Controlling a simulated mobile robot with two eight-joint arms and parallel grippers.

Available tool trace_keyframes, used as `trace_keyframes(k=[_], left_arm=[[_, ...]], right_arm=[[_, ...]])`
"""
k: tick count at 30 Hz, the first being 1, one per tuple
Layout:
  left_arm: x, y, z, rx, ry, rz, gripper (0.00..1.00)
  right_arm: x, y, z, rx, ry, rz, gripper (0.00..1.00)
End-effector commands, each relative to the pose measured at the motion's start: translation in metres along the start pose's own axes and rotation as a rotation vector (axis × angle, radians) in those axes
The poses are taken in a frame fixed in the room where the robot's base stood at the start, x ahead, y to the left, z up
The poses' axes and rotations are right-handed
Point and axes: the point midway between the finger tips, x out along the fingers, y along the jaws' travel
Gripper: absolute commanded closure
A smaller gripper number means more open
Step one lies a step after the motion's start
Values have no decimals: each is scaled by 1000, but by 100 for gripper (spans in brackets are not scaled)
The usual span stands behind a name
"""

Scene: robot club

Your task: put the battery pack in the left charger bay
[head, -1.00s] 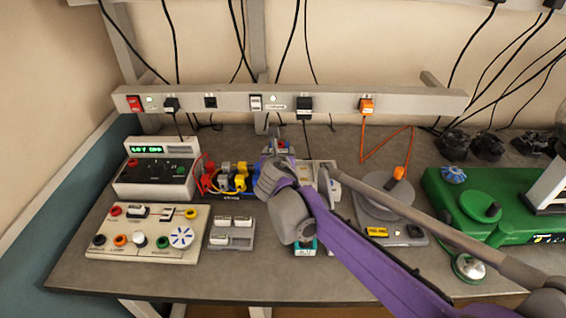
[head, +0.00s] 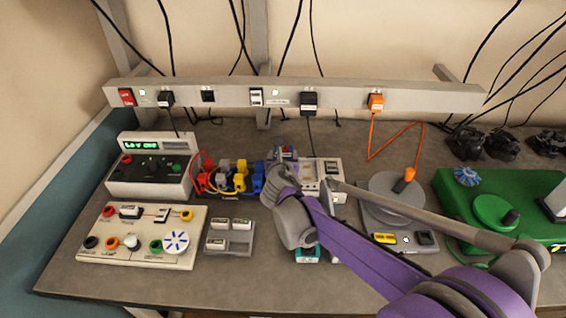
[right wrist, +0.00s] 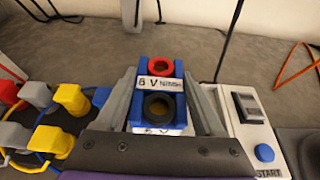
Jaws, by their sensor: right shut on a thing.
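The battery pack (right wrist: 160,88) is a blue block with white "6 V" labels, a red ring and a dark ring on its face. It stands between the two grey fingers of my right gripper (right wrist: 165,95), which is shut on it. In the head view the pack (head: 284,152) shows just beyond my right gripper (head: 282,168). The charger (right wrist: 252,135), a white unit with a rocker switch and a blue START button, is close on the right; it also shows in the head view (head: 331,184). My gripper and arm hide its left part, so I cannot tell the pack's height over it. My left gripper is not in view.
Coloured clips (head: 240,172) sit close left of the pack. A grey holder (head: 231,240), a white control panel (head: 142,236) and a meter unit (head: 150,172) are further left. A turntable (head: 393,200) and a green machine (head: 500,205) are on the right. A power strip (head: 230,94) runs behind.

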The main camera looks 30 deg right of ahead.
Motion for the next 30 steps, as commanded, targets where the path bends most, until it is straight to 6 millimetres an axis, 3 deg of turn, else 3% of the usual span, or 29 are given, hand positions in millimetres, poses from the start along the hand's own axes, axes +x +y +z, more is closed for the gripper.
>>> trace_keyframes(k=[5, 17, 18, 22, 30], left_arm=[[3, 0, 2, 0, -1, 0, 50], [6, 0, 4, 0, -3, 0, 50], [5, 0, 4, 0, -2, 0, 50], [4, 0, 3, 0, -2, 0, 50], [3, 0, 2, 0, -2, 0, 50]], right_arm=[[9, 0, -21, 0, 0, 1, 100], [11, 0, -26, 0, 0, 1, 100], [10, 0, -25, 0, 1, 0, 23], [10, 0, -25, 0, 0, 0, 0], [10, 0, -23, 0, 0, 0, 0]])
